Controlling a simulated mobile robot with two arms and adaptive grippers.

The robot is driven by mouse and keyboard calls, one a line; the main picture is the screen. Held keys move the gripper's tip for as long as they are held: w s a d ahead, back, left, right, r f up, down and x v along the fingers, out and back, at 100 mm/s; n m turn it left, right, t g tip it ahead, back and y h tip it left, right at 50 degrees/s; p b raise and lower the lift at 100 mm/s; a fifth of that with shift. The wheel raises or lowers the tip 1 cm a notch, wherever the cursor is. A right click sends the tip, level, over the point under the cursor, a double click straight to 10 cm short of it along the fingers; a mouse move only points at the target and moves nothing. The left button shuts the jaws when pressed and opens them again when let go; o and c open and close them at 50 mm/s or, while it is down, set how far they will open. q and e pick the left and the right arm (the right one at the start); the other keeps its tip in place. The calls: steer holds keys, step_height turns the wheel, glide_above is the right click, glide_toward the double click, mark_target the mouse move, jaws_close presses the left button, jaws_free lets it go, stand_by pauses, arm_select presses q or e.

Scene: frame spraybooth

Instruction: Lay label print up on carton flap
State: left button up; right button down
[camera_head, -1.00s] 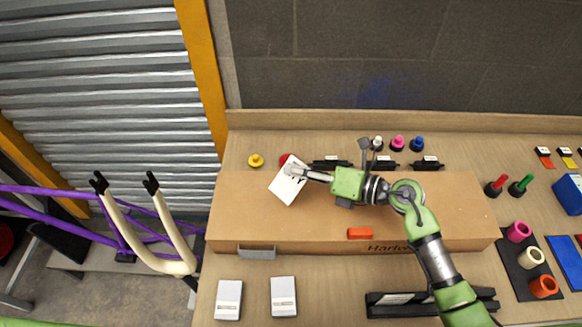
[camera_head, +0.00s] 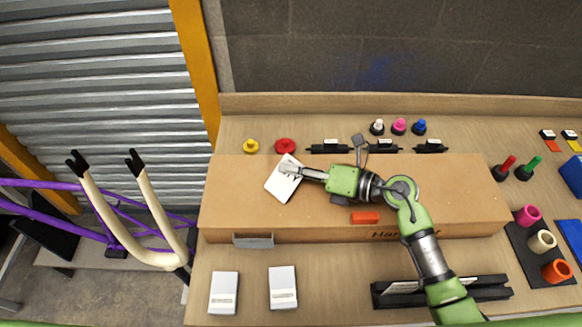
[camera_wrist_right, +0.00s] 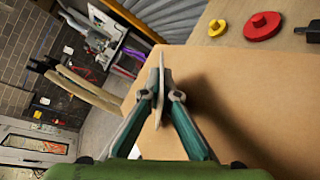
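The carton (camera_head: 460,190) is a long brown box lying on the wooden bench, its top flap surface facing up. The white label (camera_head: 282,184) with a dark print is at the carton's left part in the head view. My right gripper (camera_head: 288,170) is shut on the label's edge. In the right wrist view the label (camera_wrist_right: 161,75) shows nearly edge-on between the two fingertips (camera_wrist_right: 161,95), with the carton top (camera_wrist_right: 240,100) beside it. I cannot tell whether the label touches the carton. My left gripper is not in view.
An orange block (camera_head: 364,217) lies on the carton near its front edge. Red (camera_head: 285,146) and yellow (camera_head: 251,146) knobs stand behind it. Two white boxes (camera_head: 283,287) lie in front. A purple bicycle frame with a cream fork (camera_head: 150,258) stands at the left.

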steer(key=c, duration=2.2)
jaws_free()
steer(key=shift+d, duration=0.15)
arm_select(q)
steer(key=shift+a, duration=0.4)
arm_select(e)
steer(key=v, duration=1.1)
steer(key=shift+s+d+r, duration=0.15)
steer(key=shift+s+d, duration=0.05)
steer(key=shift+d, duration=0.1)
